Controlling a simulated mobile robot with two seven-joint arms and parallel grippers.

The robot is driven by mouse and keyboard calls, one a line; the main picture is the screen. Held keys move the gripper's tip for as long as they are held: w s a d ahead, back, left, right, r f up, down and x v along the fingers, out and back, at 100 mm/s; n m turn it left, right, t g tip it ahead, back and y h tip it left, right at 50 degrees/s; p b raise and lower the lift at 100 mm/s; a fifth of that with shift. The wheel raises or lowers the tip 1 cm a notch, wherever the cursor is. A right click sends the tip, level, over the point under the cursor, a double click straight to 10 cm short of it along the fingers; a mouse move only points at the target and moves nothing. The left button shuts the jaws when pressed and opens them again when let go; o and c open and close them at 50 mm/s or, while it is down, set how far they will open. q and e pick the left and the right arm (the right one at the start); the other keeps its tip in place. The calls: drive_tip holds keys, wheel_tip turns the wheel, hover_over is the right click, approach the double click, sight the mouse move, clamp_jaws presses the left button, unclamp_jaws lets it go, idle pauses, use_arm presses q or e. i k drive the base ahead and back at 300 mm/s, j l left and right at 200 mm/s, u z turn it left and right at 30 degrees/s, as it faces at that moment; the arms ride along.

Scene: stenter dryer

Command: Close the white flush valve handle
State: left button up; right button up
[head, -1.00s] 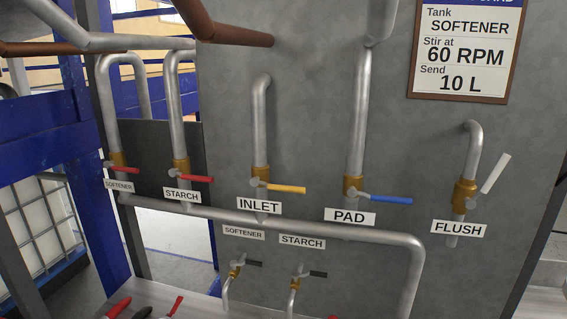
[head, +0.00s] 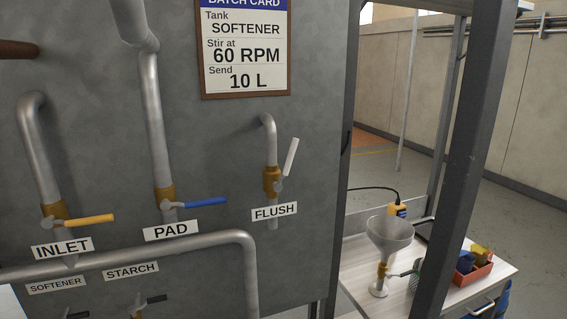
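The white flush valve handle (head: 290,157) is on a brass valve (head: 272,180) on a short grey pipe, right of centre in the head view. The handle points up and slightly right, tilted off the line of the pipe. A white FLUSH label (head: 274,211) is just below the valve. Neither of my grippers is in view, and nothing touches the handle.
The yellow INLET handle (head: 90,220) and blue PAD handle (head: 206,203) point right, to the left of the flush valve. A large grey pipe (head: 200,242) runs below them. A dark post (head: 470,160) and a table with a funnel (head: 390,235) are at the right.

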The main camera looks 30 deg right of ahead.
sight(278, 187)
drive_tip(key=k+l+z, duration=0.15)
drive_tip(key=z, duration=0.3)
drive_tip(key=k+l+z, duration=0.2)
drive_tip(key=z, duration=0.3)
